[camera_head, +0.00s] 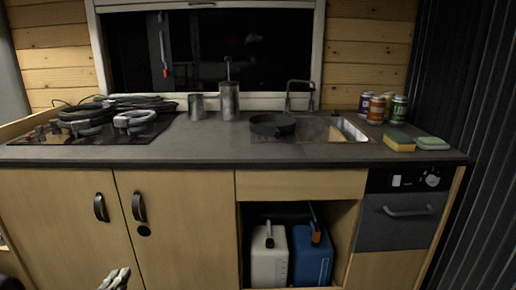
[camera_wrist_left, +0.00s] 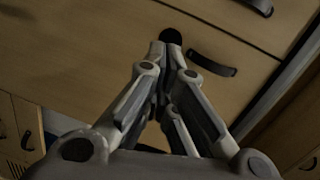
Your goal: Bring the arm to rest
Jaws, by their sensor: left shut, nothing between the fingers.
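My left gripper (camera_head: 117,277) shows at the bottom edge of the head view, low in front of the left cabinet doors. It is shut and empty. In the left wrist view the gripper (camera_wrist_left: 170,45) points at light wood cabinet fronts, with its fingertips together near a dark handle (camera_wrist_left: 212,63). I cannot tell whether the tips touch the wood. Most of the left arm is out of the head view. My right gripper does not show in either view.
Below, an open shelf holds a white jug (camera_head: 269,262) and a blue jug (camera_head: 311,262).

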